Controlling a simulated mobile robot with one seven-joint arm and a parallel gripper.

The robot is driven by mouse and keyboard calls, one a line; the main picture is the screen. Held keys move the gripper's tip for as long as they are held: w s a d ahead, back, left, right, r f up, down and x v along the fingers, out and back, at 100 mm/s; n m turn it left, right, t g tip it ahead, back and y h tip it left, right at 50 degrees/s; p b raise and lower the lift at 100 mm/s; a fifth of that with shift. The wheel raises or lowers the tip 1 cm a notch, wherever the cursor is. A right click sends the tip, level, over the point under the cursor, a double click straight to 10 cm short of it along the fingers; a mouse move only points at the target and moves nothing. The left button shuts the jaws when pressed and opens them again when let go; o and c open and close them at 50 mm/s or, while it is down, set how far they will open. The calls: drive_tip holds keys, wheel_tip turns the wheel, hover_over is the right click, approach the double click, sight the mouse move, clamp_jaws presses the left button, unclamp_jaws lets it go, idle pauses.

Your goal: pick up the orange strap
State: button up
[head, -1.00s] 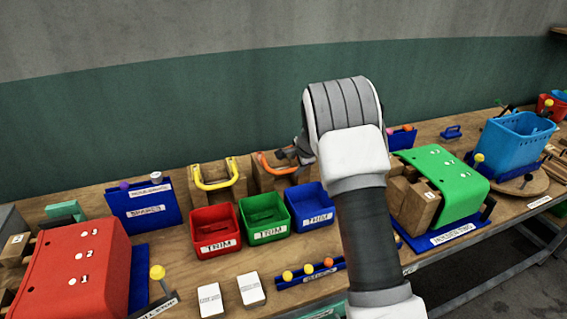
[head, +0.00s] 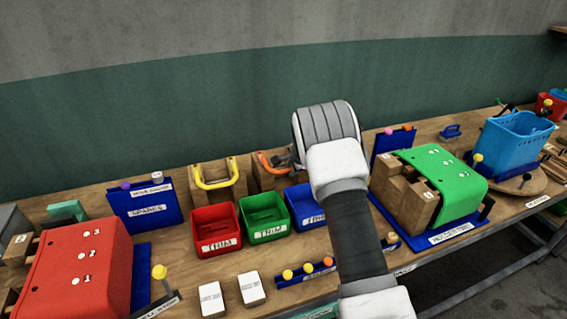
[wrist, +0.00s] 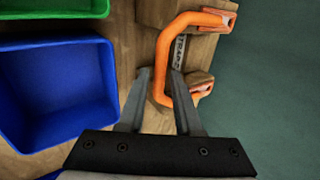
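The orange strap (wrist: 163,62) is a bent handle-like band on a wooden block (wrist: 150,12) with a dark-lettered label. In the head view the strap (head: 264,164) shows behind the bins, partly hidden by my arm. My gripper (wrist: 161,72) is open. In the wrist view its two fingers lie on either side of the strap's long bar, the right finger overlapping the strap's lower bend. I cannot tell whether either finger touches it. In the head view my gripper (head: 284,160) is at the strap's right side, mostly hidden behind my wrist.
A yellow strap (head: 214,183) sits on a block to the left. Red (head: 215,243), green (head: 278,235) and blue (head: 298,196) bins stand in front. A green press cover (head: 440,165) is to the right, a red one (head: 80,280) at the left. The wall is behind.

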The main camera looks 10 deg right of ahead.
clamp_jaws()
